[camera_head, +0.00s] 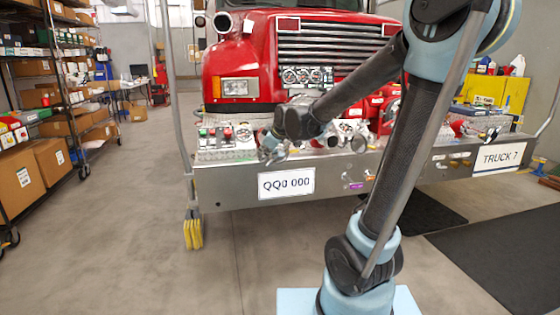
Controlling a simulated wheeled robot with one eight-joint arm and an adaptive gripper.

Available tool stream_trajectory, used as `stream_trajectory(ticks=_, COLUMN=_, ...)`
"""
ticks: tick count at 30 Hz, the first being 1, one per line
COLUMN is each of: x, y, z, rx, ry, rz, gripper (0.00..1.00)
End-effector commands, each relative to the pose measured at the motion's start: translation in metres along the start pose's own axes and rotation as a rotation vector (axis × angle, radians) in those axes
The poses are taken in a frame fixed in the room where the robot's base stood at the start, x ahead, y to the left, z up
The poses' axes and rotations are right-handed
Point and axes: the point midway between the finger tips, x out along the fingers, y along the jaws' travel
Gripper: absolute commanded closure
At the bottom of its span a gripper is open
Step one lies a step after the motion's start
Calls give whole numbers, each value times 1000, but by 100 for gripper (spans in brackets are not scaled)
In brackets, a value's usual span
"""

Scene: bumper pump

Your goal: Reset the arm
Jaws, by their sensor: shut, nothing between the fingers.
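My arm rises from its light-blue base at the lower right, bends at the top of the picture, and reaches down and left to the truck's front bumper. My gripper (272,154) is at the end of it, in front of the bumper's top deck near the control panel. The gripper is small in this view; its fingers look shut and empty. The red truck (240,58) stands behind, with a metal bumper (232,190) across its front carrying gauges and fittings. The arm hides part of the bumper and grille.
A control panel with coloured knobs (226,134) sits at the bumper's left end. A plate reading QQ0 000 (286,184) is on its front. Shelving with cardboard boxes (20,178) lines the left wall. The floor at left is clear.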

Motion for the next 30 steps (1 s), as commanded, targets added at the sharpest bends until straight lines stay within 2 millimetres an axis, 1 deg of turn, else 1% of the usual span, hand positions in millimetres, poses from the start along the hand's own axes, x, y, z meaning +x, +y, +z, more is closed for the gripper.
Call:
stream_trajectory(ticks=1, x=-12, y=-1, z=20, rx=45, ry=-31, rz=-4, gripper=100)
stream_trajectory(ticks=3, x=-27, y=-6, z=45, rx=111, ry=-76, rz=-13, gripper=100)
stream_trajectory(ticks=8, x=-60, y=-21, z=100, rx=267, ry=-178, rz=-26, gripper=100)
stream_trajectory(ticks=12, x=-88, y=-41, z=147, rx=404, ry=-268, rz=-31, gripper=100)
stream_trajectory(ticks=14, x=-100, y=-50, z=166, rx=463, ry=-306, rz=-31, gripper=100)
stream_trajectory(ticks=15, x=-108, y=-58, z=179, rx=504, ry=-333, rz=-30, gripper=100)
stream_trajectory(ticks=17, x=-118, y=-69, z=197, rx=565, ry=-371, rz=-28, gripper=100)
stream_trajectory(ticks=18, x=-126, y=-77, z=209, rx=605, ry=-397, rz=-27, gripper=100)
stream_trajectory(ticks=20, x=-136, y=-89, z=227, rx=668, ry=-436, rz=-23, gripper=100)
stream_trajectory(ticks=24, x=-159, y=-121, z=265, rx=811, ry=-526, rz=-11, gripper=100)
stream_trajectory(ticks=27, x=-172, y=-143, z=289, rx=908, ry=-588, rz=2, gripper=100)
stream_trajectory(ticks=30, x=-183, y=-163, z=308, rx=988, ry=-640, rz=13, gripper=100)
